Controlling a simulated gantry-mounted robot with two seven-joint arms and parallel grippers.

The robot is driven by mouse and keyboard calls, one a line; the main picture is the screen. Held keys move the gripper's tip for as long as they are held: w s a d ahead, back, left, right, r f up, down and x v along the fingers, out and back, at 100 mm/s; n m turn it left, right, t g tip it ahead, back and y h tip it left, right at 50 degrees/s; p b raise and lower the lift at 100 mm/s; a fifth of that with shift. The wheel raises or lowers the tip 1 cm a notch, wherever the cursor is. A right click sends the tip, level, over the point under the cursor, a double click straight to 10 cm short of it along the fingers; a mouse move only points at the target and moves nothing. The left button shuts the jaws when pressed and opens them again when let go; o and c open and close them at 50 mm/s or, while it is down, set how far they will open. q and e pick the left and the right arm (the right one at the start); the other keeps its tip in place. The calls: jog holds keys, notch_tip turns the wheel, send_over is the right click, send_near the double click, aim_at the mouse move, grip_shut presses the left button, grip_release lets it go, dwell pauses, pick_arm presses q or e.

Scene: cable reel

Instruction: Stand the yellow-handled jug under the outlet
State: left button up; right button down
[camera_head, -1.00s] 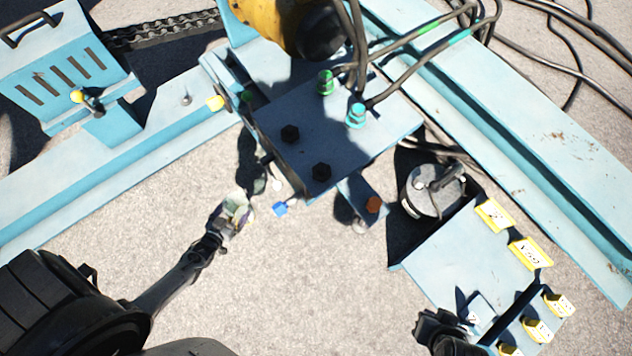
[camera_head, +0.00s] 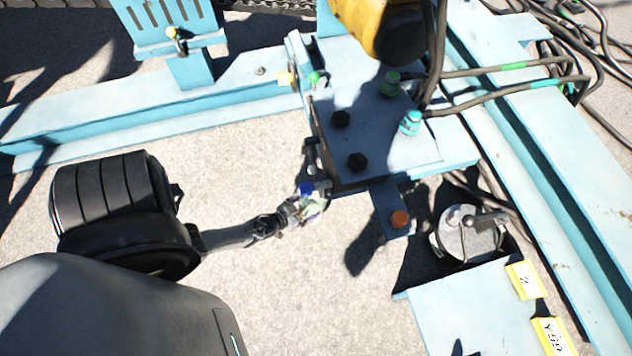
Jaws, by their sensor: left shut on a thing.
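My left gripper (camera_head: 285,214) is shut on a small, pale, see-through vessel (camera_head: 313,209), which looks like the jug. Its yellow handle cannot be made out clearly. The gripper and vessel are beside the left edge of the blue steel block (camera_head: 385,150), close to a small blue tap-like part (camera_head: 305,188) that looks like the outlet. The vessel lies just below this part in the picture and overlaps it. I cannot tell whether they touch or whether the vessel is directly underneath. My right gripper is out of view.
A round grey lidded container (camera_head: 468,234) stands further right, beside a blue panel with yellow tags (camera_head: 527,280). Blue beams (camera_head: 150,120) run behind. Pale ground lies open around my left forearm.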

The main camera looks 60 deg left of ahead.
aim_at(321, 203)
pick_arm(q)
jog(key=w+f, duration=0.1)
jog(key=w+b, duration=0.1)
jog(key=w+f+b, duration=0.1)
jog(key=shift+w+d+f, duration=0.1)
jog(key=shift+w+f, duration=0.2)
jog(key=shift+w, duration=0.1)
notch_tip(321, 203, down, 4)
jog(key=b, duration=0.3)
jog(key=shift+b, duration=0.3)
jog(key=shift+r, duration=0.1)
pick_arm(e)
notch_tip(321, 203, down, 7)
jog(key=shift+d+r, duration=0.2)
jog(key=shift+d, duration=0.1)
pick_arm(q)
jog(key=o, duration=1.1)
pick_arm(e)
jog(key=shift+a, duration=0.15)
